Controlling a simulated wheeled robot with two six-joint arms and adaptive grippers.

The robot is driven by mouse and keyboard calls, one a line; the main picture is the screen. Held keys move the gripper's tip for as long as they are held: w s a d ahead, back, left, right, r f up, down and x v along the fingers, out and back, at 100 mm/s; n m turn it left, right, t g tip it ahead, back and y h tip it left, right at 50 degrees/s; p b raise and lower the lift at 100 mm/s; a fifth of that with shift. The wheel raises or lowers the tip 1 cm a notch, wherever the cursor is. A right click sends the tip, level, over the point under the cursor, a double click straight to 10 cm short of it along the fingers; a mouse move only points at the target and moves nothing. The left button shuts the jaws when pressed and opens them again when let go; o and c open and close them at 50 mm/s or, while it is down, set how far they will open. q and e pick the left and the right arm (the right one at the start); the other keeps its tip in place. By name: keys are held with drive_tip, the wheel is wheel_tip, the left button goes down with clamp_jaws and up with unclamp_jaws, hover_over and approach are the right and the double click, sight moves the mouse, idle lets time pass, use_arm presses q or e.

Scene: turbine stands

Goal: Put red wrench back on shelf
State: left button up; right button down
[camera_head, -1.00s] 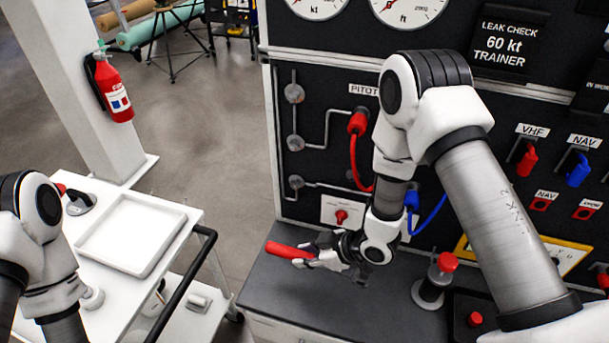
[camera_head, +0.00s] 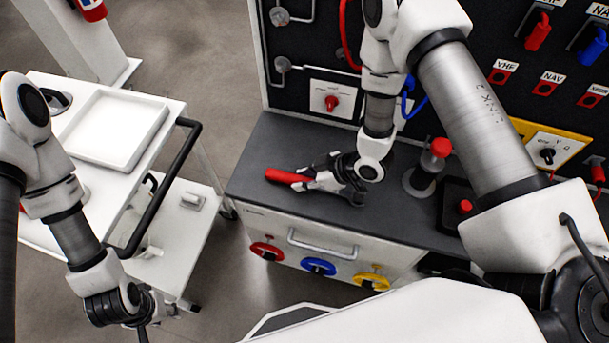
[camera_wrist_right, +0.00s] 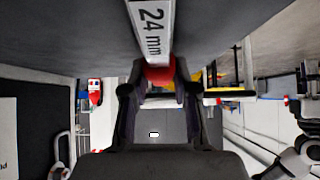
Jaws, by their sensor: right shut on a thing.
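The red-handled wrench (camera_head: 284,175) is held by my right gripper (camera_head: 316,180) over the dark grey worktop (camera_head: 262,204) of the trainer cabinet. I cannot tell whether it touches the worktop. In the right wrist view, the wrench's pale shaft (camera_wrist_right: 150,25) marked "24 mm" points away from the fingers, with a red part at the jaws (camera_wrist_right: 160,76). My left gripper (camera_head: 143,322) hangs low beside the white cart, partly hidden, and its jaws are unclear.
A red-topped cylinder (camera_head: 427,165) stands on the worktop right of my right gripper. The black trainer panel (camera_head: 322,45) rises behind. The white cart (camera_head: 188,235) with a tray (camera_head: 118,128) is at left.

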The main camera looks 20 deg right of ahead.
drive_tip(key=shift+r, duration=0.1)
drive_tip(key=shift+f, duration=0.35)
drive_tip(key=c, duration=0.7)
unclamp_jaws()
drive_tip(key=shift+o, duration=0.2)
drive_tip(key=shift+s+d+r+p, duration=0.15)
drive_tip(key=shift+d+r+p, duration=0.2)
drive_tip(key=shift+r, duration=0.2)
drive_tip(key=p+v, duration=0.4)
drive_tip(key=v, duration=0.2)
drive_tip(key=shift+f, duration=0.1)
drive_tip(key=shift+s, duration=0.1)
